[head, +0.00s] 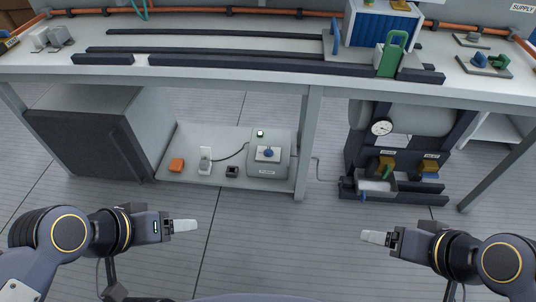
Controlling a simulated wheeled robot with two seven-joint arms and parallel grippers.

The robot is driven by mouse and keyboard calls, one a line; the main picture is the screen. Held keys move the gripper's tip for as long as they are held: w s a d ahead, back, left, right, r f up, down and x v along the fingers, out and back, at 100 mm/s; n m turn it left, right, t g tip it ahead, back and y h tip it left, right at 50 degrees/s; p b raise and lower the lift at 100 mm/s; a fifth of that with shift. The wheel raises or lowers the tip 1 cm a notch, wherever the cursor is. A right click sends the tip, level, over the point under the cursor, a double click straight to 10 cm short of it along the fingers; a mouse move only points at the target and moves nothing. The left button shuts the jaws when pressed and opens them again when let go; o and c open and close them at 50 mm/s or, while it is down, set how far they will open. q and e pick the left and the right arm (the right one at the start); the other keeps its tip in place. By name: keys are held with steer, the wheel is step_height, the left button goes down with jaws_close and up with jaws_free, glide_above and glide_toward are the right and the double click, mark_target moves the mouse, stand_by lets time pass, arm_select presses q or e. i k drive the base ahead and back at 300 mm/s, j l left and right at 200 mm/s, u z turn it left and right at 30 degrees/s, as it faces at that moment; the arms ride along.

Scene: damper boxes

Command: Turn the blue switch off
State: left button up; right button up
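A small blue switch (268,152) sits on a light plate on top of a grey box (267,169) with a label too small to read clearly. The box stands on the low shelf under the workbench, near the middle of the view. I cannot tell which position the switch is in. My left gripper (183,226) is in front of the shelf, below and left of the box, touching nothing. My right gripper (376,237) is below and right of the box, also apart from everything. Both are seen edge-on, so their finger opening does not show.
The low shelf (218,137) also holds an orange block (176,165), a white plug-like piece (205,159) with a black cable, and a small dark block (232,171). A dark cabinet (85,140) stands left. A bench leg (308,140) rises right of the box. A gauge unit (381,127) stands further right.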

mark_target(268, 152)
steer(key=i+l+u, duration=0.1)
steer(key=i+l, duration=0.15)
steer(key=i+l+u, duration=0.25)
steer(key=i+l, duration=0.25)
steer(key=l, duration=0.2)
steer(key=i+l+u, duration=0.15)
steer(key=l, duration=0.2)
steer(key=i+l+u, duration=0.1)
steer(key=i+l, duration=0.15)
steer(key=l, duration=0.15)
